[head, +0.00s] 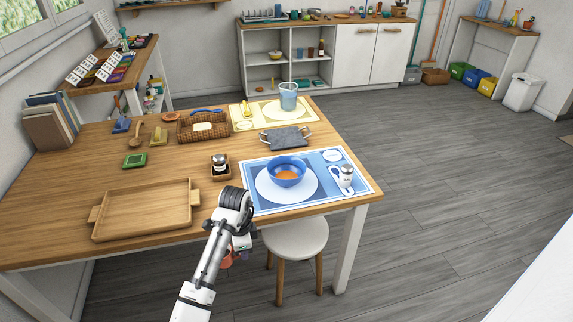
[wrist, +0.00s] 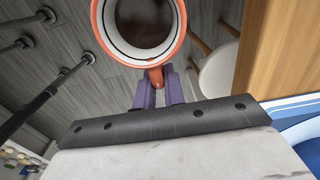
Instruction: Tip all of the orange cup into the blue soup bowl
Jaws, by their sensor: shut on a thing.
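The orange cup (wrist: 140,30) fills the top of the wrist view, with a white inner wall and dark brown inside. Its handle (wrist: 156,77) is between the purple fingers of my gripper (wrist: 158,88), which is shut on it. In the head view a small part of the orange cup (head: 227,261) shows beside my arm, off the table's front edge. My gripper (head: 240,246) is mostly hidden there by the arm. The blue soup bowl (head: 287,164) stands upright on a white plate, with something orange in it. The cup is apart from the bowl, to its lower left.
A small wooden holder (head: 221,174) and a wooden tray (head: 150,215) are left. A white stool (head: 298,240) stands by the table (head: 60,215).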

